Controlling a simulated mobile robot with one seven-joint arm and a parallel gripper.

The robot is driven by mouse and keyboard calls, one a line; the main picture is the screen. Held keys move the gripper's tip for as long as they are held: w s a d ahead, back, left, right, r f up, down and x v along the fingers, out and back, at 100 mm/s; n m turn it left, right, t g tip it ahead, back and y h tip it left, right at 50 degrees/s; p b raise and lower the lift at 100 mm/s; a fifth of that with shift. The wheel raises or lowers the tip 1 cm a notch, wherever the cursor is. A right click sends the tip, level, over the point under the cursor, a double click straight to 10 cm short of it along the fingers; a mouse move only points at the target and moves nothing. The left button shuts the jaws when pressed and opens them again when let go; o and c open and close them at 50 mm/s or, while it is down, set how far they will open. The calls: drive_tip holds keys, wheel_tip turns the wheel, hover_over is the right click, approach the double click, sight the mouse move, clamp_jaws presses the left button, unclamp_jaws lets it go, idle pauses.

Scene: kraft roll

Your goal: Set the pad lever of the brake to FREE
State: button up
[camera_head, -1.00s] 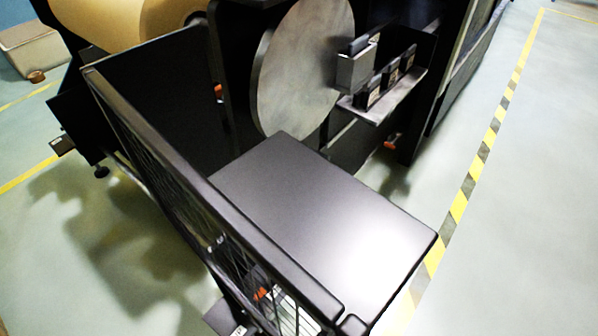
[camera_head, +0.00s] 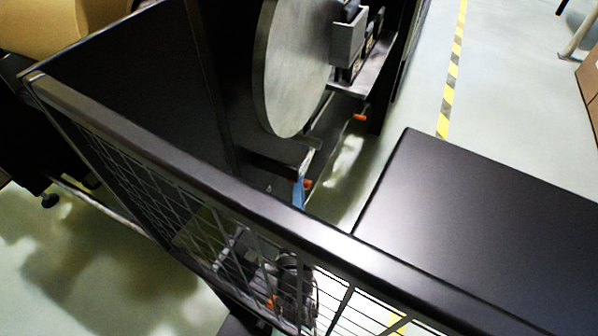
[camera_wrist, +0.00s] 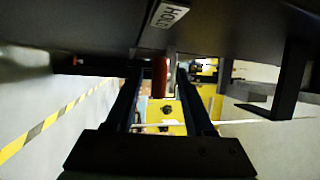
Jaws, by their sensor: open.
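In the wrist view, my gripper (camera_wrist: 160,72) is open, with its two dark fingers pointing away from the camera. A red-orange upright handle (camera_wrist: 160,77) shows in the gap between the fingertips, and I cannot tell whether either finger touches it. A white label reading HOLD (camera_wrist: 172,14) is above it on a dark face. In the head view, a grey disc (camera_head: 292,70) stands beyond the guard. A small orange knob (camera_head: 308,184) shows below the disc, close to a blue piece. Most of my gripper is hidden there, and I cannot read a FREE mark.
A black guard with a mesh side (camera_head: 170,200) crosses the head view in front of the disc. A flat black surface (camera_head: 480,215) fills the right side. A grey block (camera_head: 348,38) sits beside the disc. Open floor with a striped line (camera_head: 452,85) is beyond.

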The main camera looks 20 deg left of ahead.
sight(308, 162)
drive_tip(key=b+x, duration=0.1)
drive_tip(key=x, duration=0.3)
drive_tip(key=shift+w+a+b, duration=0.2)
drive_tip(key=shift+w+b, duration=0.15)
clamp_jaws()
drive_tip(key=shift+d+f, duration=0.1)
idle(1.1)
